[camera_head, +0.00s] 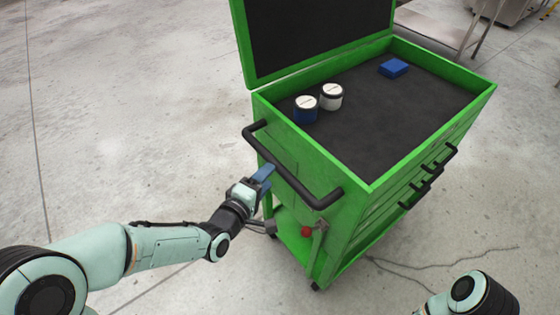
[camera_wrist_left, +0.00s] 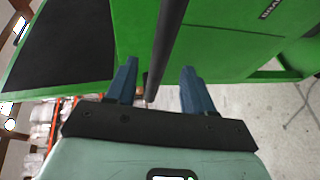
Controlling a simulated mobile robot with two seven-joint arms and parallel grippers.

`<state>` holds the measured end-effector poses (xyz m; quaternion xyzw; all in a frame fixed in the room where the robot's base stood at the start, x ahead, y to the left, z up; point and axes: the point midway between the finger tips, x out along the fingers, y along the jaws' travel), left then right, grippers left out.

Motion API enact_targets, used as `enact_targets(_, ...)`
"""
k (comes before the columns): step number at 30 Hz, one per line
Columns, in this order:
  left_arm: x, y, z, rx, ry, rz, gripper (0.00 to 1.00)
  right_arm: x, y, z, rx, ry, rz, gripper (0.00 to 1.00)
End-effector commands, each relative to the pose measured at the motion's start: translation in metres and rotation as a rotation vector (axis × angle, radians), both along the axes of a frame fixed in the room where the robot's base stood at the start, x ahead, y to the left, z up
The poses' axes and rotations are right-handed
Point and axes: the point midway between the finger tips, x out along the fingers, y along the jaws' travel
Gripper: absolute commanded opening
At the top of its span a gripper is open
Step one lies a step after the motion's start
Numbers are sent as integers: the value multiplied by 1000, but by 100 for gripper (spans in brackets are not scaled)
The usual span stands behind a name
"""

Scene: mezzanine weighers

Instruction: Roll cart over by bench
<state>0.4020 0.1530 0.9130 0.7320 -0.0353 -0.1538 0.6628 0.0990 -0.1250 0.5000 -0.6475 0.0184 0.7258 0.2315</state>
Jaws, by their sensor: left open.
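The green cart (camera_head: 365,175) stands in the middle right of the head view, with its dark-lined lid raised and its top tray open. A black bar handle (camera_head: 293,185) runs along its near left end. My left gripper (camera_head: 264,180) is at this handle with its blue fingers open. In the left wrist view the dark handle bar (camera_wrist_left: 168,45) runs between the two spread fingers of my left gripper (camera_wrist_left: 160,85), and I see no closed grip on it. My right gripper is out of view; only part of that arm shows at the lower right.
Two round tubs (camera_head: 306,109) and a blue block (camera_head: 394,68) lie in the cart's tray. A grey-topped metal table (camera_head: 432,27) stands behind the cart; whether it is the bench I cannot tell. The concrete floor at left is clear. A cable or crack lies at right.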

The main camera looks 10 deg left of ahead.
Motion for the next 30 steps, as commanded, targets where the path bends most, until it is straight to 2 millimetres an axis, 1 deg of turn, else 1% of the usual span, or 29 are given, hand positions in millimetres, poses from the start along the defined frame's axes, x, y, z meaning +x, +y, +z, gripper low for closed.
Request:
enact_targets(1,11,-4,-4,-2,2,-3,53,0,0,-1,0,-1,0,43)
enact_targets(6,45,-13,-9,-2,2,-2,53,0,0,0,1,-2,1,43)
enact_targets(12,72,-20,-14,0,1,-1,53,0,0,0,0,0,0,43)
enact_targets(18,83,-23,-16,1,2,0,53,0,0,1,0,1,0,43)
enact_targets(25,83,-23,-16,1,2,0,53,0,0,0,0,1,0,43)
enact_targets(26,83,-22,-17,1,2,0,49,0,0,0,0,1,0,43)
enact_targets(27,83,-22,-16,1,2,0,36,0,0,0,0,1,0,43)
enact_targets(29,83,-22,-16,1,2,0,17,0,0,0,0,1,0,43)
enact_targets(30,83,-22,-17,1,2,0,4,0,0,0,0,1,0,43)
